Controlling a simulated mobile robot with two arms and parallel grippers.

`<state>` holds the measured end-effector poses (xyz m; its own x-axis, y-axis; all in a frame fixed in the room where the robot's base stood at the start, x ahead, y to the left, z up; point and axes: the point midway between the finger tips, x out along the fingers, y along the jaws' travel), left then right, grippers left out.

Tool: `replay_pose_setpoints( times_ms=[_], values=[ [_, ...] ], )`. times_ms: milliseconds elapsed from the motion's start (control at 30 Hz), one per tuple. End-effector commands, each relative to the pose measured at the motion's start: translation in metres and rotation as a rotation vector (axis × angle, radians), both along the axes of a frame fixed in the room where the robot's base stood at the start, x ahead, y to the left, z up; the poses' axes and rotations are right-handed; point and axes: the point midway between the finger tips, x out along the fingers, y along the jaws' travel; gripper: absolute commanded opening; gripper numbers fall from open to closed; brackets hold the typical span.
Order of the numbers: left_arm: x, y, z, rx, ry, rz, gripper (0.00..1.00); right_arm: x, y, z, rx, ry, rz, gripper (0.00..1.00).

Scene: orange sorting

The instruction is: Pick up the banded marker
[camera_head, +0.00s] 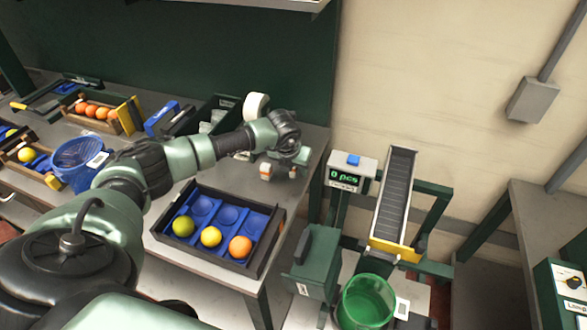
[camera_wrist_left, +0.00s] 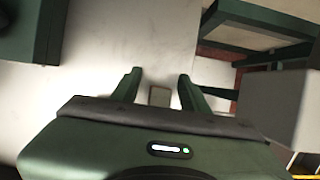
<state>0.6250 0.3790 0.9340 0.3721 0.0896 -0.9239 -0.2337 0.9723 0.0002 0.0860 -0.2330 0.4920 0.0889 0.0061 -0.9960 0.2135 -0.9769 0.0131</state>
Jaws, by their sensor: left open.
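My left arm reaches in from the left over the table, and my left gripper (camera_head: 283,164) hangs over the table's far right corner. In the left wrist view its two green fingers (camera_wrist_left: 158,82) stand apart. A small grey-tan block-like shape (camera_wrist_left: 159,96) shows between them, too blurred to name. A small orange-and-white item (camera_head: 265,172) shows beside the gripper in the head view; I cannot tell whether it is the banded marker. No marker with clear bands can be made out. My right gripper is not in view.
A black-rimmed tray (camera_head: 162,232) with blue cups holds a green, a yellow and an orange fruit. A blue basket (camera_head: 78,160) stands left. Right of the table are a counter display (camera_head: 343,178), a chute (camera_head: 396,190) and a green bin (camera_head: 366,300).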

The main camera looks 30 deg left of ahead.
Motion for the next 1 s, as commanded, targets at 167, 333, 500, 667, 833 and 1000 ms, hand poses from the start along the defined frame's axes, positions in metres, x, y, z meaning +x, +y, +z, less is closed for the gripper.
replay_pose_setpoints(
  times_ms=[167, 333, 500, 667, 833, 1000],
  values=[
    [0.0, 0.0, 0.0, 0.0, 0.0, 0.0, 0.36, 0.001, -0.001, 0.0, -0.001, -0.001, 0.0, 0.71],
    [0.0, 0.0, 0.0, 0.0, 0.0, 0.0, 0.0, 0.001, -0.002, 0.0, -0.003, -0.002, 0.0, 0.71],
    [0.0, 0.0, 0.0, 0.0, 0.0, 0.0, 0.0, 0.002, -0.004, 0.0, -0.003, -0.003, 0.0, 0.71],
    [0.0, 0.0, 0.002, 0.0, -0.001, 0.0, 0.0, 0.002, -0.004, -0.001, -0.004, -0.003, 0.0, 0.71],
    [0.001, 0.0, 0.014, 0.0, -0.004, 0.001, 0.0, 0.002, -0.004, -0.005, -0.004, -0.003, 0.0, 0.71],
    [0.002, 0.001, 0.043, 0.001, -0.006, 0.0, 0.0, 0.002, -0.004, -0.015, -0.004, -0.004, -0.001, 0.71]
  ],
)
